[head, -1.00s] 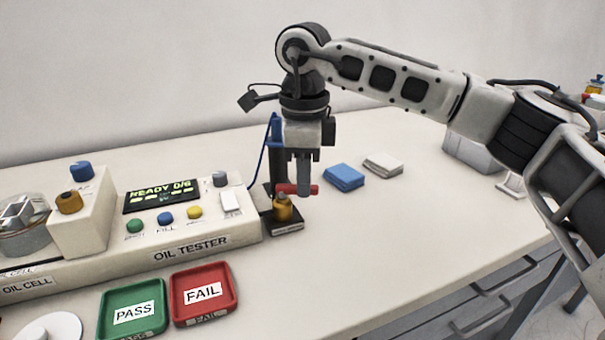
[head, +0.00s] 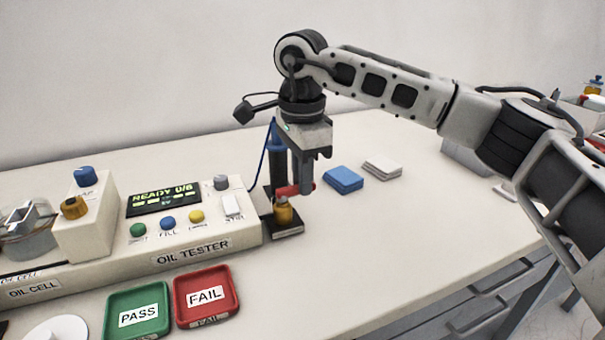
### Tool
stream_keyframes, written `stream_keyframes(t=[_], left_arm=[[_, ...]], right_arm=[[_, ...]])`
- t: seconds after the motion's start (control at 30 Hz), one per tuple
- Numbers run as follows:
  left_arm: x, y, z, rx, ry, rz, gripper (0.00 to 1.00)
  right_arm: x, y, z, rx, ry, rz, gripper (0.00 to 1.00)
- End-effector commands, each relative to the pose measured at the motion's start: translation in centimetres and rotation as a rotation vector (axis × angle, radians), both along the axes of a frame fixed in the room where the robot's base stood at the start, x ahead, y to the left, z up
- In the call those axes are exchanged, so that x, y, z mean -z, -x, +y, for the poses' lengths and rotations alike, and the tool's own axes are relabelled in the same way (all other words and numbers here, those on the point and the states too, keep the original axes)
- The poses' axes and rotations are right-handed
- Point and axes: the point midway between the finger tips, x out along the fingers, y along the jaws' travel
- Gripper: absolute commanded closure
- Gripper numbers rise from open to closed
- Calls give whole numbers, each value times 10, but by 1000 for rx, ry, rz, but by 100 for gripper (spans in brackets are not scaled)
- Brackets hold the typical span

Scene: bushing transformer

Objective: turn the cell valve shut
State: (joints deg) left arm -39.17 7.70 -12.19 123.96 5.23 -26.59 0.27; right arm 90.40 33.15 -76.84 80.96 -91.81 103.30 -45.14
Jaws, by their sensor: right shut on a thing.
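The cell valve is a small brass body (head: 283,214) with a red handle (head: 290,190) on top. It stands on a dark base (head: 286,233) just right of the oil tester. My right gripper (head: 302,190) points down from above and is shut on the red handle. The fingers hide part of the handle. My left gripper is not in the head view.
The oil tester (head: 190,258) stands left of the valve, its display reading READY 0/6. A green PASS tray (head: 138,336) and a red FAIL tray (head: 206,318) lie in front. Blue cloths (head: 343,180) and white cloths (head: 382,168) lie to the right. The table's right front is clear.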

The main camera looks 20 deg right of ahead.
Motion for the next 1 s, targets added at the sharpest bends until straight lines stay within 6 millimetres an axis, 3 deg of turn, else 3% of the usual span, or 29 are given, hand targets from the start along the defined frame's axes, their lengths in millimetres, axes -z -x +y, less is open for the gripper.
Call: stream_keyframes(t=[0.27,0.3,0.37,0.73,0.87,1.0], left_arm=[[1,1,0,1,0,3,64],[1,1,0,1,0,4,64],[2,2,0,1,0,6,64],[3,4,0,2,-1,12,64],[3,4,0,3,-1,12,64],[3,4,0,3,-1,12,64]], right_arm=[[-1,0,0,-3,-1,-3,100],[-1,0,0,-3,-1,-3,74],[-1,0,0,-3,-1,-3,64],[-7,0,1,-1,-1,-3,64],[-27,-1,1,-1,-3,-5,64],[-60,0,1,-1,-2,-6,64]])
